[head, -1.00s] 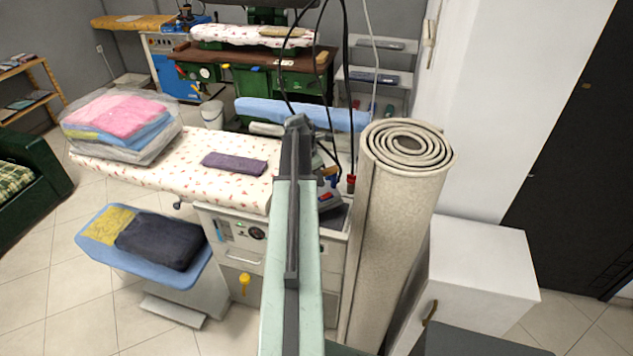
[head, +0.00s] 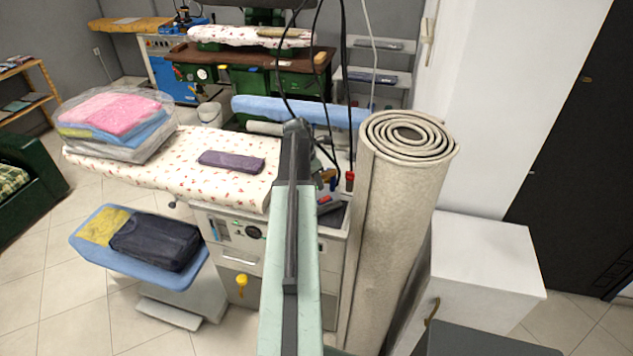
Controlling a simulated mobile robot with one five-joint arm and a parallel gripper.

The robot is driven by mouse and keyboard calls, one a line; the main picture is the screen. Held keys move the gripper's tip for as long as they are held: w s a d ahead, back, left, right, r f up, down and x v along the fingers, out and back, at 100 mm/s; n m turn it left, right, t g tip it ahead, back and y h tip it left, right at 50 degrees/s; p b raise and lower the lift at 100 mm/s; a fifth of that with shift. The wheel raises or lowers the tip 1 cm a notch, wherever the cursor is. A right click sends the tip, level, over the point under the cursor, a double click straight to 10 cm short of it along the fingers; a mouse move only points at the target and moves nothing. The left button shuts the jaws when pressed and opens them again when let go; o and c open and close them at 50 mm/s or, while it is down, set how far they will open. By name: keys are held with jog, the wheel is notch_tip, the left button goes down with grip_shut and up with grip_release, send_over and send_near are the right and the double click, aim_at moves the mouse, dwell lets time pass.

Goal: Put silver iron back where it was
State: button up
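My arm reaches up the middle of the picture over the right end of the ironing table (head: 130,168), which has a white cover with small red marks. The arm's dark far end is in front of the table, and my gripper cannot be made out beyond it. I cannot clearly make out a silver iron. A small grey and red object (head: 327,200) lies on a dark pad (head: 332,216) just right of the arm, partly hidden by it; I cannot tell whether it is the iron. Dark cables hang down behind the arm.
A tall rolled carpet (head: 395,235) stands close to the right of my arm, with a white cabinet (head: 485,255) beyond it. A purple folded cloth (head: 231,161) and wrapped laundry (head: 115,120) lie on the table. A blue board (head: 125,268) with folded clothes is front left.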

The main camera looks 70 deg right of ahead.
jog(key=shift+o, duration=1.2)
jog(key=shift+a, duration=0.1)
jog(key=p+v, duration=1.2)
jog(key=shift+s+r, duration=0.15)
jog(key=shift+r, duration=0.1)
jog(key=shift+f, duration=0.15)
